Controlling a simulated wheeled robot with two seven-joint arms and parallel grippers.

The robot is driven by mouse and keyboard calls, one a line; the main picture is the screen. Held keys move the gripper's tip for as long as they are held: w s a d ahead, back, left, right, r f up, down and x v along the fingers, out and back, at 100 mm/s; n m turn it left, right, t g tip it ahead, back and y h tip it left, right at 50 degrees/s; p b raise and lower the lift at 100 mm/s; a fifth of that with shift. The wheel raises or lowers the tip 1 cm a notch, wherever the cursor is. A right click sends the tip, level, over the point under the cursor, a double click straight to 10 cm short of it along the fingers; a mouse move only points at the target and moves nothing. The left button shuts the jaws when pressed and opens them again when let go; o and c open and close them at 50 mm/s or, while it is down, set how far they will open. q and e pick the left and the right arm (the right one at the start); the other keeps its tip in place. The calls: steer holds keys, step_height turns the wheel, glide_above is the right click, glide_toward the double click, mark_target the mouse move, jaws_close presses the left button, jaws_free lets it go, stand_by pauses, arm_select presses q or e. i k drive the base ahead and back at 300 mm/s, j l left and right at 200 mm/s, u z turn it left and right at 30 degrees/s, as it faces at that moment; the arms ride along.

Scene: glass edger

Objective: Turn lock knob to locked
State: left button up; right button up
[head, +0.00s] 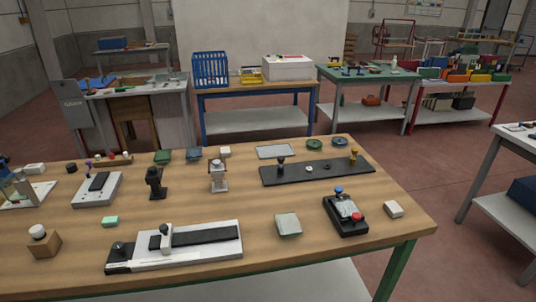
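Neither of my grippers shows in the head view. Several devices with knobs stand on the wooden table, and I cannot tell for sure which carries the lock knob or how it is turned. At the front, a white fixture with a black strip (208,237) has a dark knob (118,248) at its left end and a post (165,237) on top. A black device (345,214) at the right has blue and red knobs.
The wooden table (260,250) has a bare strip along its front. A wooden block with a white knob (44,243) is at left.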

mark_target(118, 246)
steer(key=u, duration=1.25)
